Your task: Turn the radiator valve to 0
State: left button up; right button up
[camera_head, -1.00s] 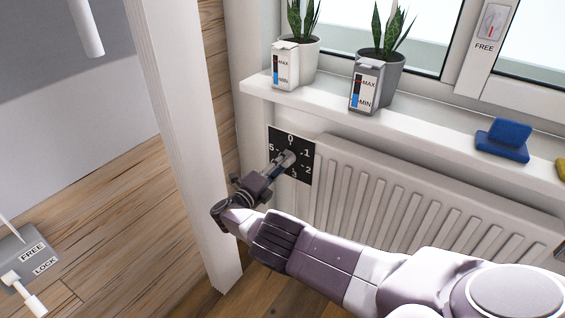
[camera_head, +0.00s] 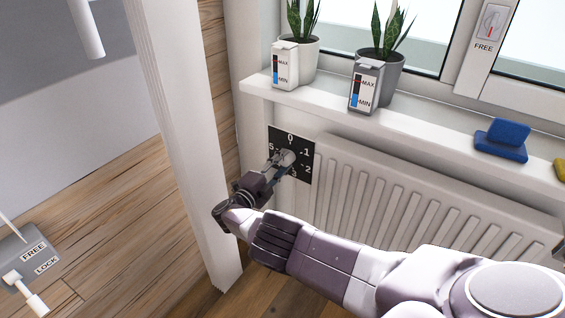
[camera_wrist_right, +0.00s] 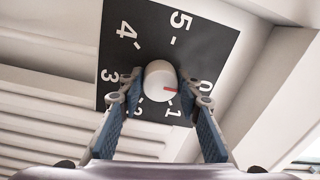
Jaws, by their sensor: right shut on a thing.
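The radiator valve is a white round knob (camera_wrist_right: 161,80) with a red mark, on a black dial plate (camera_head: 303,146) numbered 0 to 5, left of the radiator. In the right wrist view the red mark points right and slightly down, toward the 0 and 1 side; exactly where it reads I cannot tell. My right gripper (camera_head: 280,160) is at the dial, shut on the knob. Its two fingers (camera_wrist_right: 161,86) stand on either side of the knob, and the right finger partly covers the area by the 0. My left gripper is not in view.
The white radiator (camera_head: 420,200) is right of the dial, under a sill (camera_head: 420,132). On the sill are two potted plants (camera_head: 380,75) with level gauges and a blue object (camera_head: 502,140). A white post (camera_head: 185,130) stands close left. A FREE/LOCK panel (camera_head: 28,262) is lower left.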

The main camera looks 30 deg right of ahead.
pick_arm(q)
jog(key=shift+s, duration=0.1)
pick_arm(e)
jog(key=shift+s+f, duration=0.1)
jog(key=o, duration=1.1)
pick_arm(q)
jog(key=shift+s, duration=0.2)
pick_arm(e)
jog(key=shift+o, duration=0.2)
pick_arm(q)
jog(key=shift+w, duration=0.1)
